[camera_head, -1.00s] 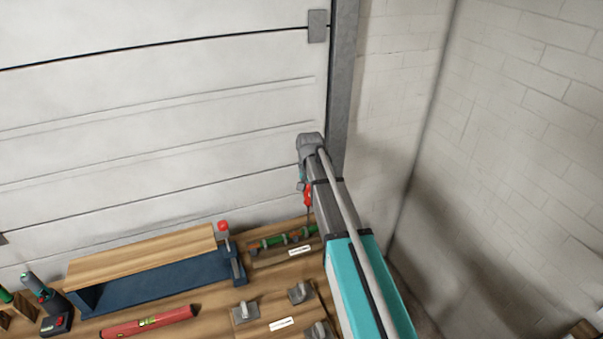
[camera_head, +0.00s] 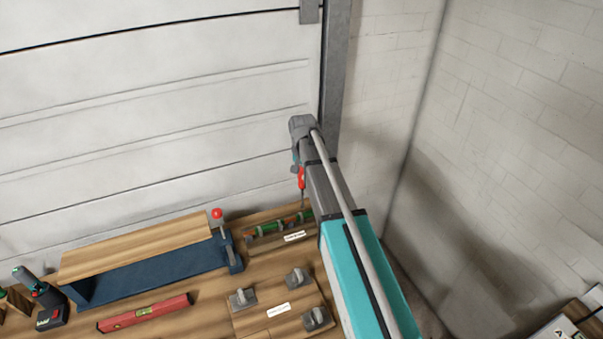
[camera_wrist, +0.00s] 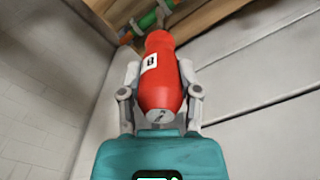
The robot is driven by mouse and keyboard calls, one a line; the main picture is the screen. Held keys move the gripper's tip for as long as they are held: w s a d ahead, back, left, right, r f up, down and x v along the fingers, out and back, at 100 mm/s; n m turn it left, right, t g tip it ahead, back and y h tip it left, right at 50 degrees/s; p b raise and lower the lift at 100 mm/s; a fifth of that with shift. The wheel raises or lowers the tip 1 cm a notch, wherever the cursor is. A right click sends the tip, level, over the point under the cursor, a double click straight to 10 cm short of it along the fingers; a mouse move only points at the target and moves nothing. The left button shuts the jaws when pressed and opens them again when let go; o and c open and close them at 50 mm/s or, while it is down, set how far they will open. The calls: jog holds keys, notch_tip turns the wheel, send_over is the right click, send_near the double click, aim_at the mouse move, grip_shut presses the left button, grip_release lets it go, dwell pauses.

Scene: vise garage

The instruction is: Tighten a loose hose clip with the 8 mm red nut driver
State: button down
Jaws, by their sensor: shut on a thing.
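My gripper (camera_wrist: 160,95) is shut on the red nut driver (camera_wrist: 161,65), whose handle with a white label fills the middle of the wrist view. In the head view the red nut driver (camera_head: 301,178) hangs with its shaft pointing down, just above the hose rig at the back right of the bench. The hose rig (camera_head: 275,225) shows green and reddish hose parts in a wooden holder; green hose (camera_wrist: 148,20) also shows beyond the driver in the wrist view. My arm hides the rig's right end. I cannot tell whether the driver tip touches a clip.
A blue vise-like frame with a wooden board (camera_head: 140,245) stands left of the rig, with a red-knobbed clamp (camera_head: 217,214). A red level (camera_head: 145,312), a cordless drill (camera_head: 40,300) and a board with grey knobs (camera_head: 275,308) lie nearer. The garage door and brick wall bound the bench.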

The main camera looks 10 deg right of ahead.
aim_at(302, 186)
jog(key=shift+f+b, duration=2)
jog(key=shift+f, duration=0.2)
jog(key=n, duration=0.6)
jog(key=shift+a, duration=0.1)
jog(key=n, duration=0.6)
jog(key=shift+n, duration=0.3)
jog(key=shift+f, duration=0.2)
jog(key=shift+s+f+b, duration=0.1)
jog(key=shift+f+b, duration=0.25)
jog(key=shift+b, duration=0.15)
jog(key=shift+f+b, duration=0.4)
